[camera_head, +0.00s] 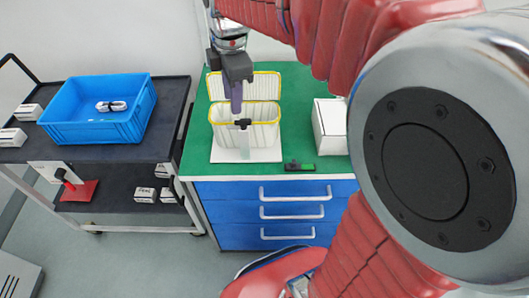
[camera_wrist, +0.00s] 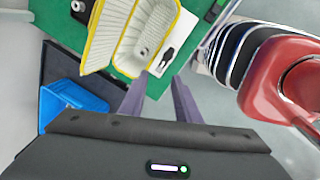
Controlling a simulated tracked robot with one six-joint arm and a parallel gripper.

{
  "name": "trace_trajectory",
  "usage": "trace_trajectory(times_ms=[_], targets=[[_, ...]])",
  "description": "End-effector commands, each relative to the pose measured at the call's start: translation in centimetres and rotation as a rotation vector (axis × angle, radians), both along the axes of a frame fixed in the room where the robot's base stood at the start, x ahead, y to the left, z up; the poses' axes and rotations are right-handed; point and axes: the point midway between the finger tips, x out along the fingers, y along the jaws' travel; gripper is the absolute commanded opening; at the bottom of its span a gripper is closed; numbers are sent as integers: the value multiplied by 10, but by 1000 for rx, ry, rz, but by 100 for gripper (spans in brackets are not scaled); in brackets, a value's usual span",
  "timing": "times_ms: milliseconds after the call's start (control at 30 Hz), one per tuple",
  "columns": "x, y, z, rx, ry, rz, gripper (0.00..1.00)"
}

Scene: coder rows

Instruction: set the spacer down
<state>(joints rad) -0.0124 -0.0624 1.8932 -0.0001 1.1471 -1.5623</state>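I cannot make out a spacer in either view. A small black piece (camera_head: 243,123) shows at the case's front edge, just below the fingers. In the wrist view a black piece with a narrow end (camera_wrist: 168,53) lies over the white board, beyond the fingertips. I cannot tell what it is.
The white case (camera_head: 222,134) stands on a white board (camera_head: 268,155) on the green top (camera_head: 200,152). A green-and-black item (camera_head: 299,166) lies to its right, near a white box (camera_head: 331,128). At left, a dark cart (camera_head: 172,105) holds a blue bin (camera_head: 92,132).

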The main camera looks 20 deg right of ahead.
Motion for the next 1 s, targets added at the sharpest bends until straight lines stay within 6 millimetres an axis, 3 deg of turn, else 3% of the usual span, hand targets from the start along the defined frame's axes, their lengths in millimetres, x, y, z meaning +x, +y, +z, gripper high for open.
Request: trace_trajectory(times_ms=[433,1000], targets=[[-70,-3,11,128,-119,-556,30],[-151,-5,-8,385,-233,-1245,30]])
